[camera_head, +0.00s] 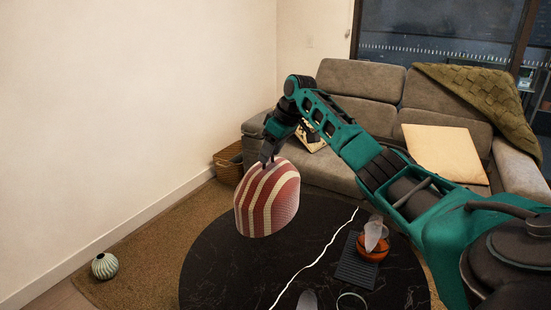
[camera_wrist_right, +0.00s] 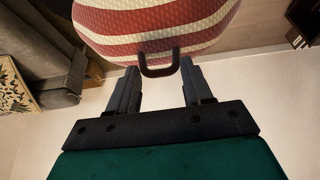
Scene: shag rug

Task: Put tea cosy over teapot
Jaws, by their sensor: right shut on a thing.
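The tea cosy (camera_head: 267,200) is a dome with red and cream stripes, upright or slightly tilted, at the far left side of the dark round table. In the right wrist view its striped side (camera_wrist_right: 150,22) and dark top loop (camera_wrist_right: 158,70) show. My right gripper (camera_head: 268,160) is shut on this loop, above the dome. I see no clear teapot. A round orange-brown vessel (camera_head: 371,249) with a pale, clear piece rising from it stands right of the cosy; I cannot tell if it is the teapot. What is under the cosy is hidden. My left gripper is out of view.
The vessel stands by a dark ribbed mat (camera_head: 354,270) on the round table (camera_head: 225,272). A ring-shaped rim (camera_head: 351,300) and a grey rounded thing (camera_head: 308,300) show at the near edge. A sofa (camera_head: 362,82), basket (camera_head: 228,165) and ribbed vase (camera_head: 104,266) stand around.

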